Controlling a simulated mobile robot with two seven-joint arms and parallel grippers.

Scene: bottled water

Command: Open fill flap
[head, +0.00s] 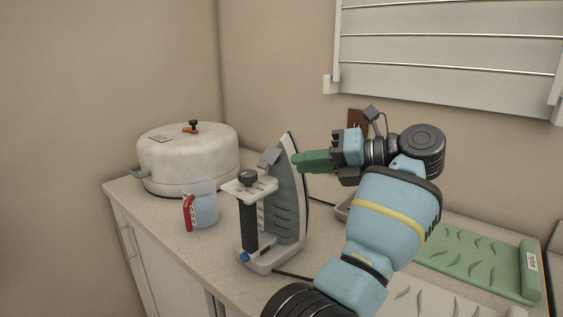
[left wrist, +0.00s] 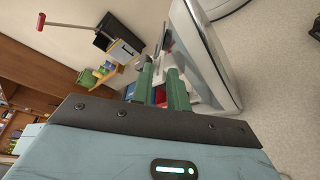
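The steam iron (head: 288,195) stands upright on its heel on the counter, its pointed tip up. A small grey flap (head: 268,157) sticks out near its tip on the handle side; I cannot tell how far open it is. My left gripper (head: 299,161) has green fingers that reach the iron's upper part from the right, close to the tip. In the left wrist view the two fingers (left wrist: 162,80) are apart with nothing clearly held between them, and the iron (left wrist: 205,55) is just right of them. My right gripper is not in view.
A blue measuring cup (head: 205,209) with a red handle stands left of the iron. A large white pot (head: 188,160) is behind it. A green mat (head: 480,262) lies at the right. The counter (head: 210,252) is clear at front left.

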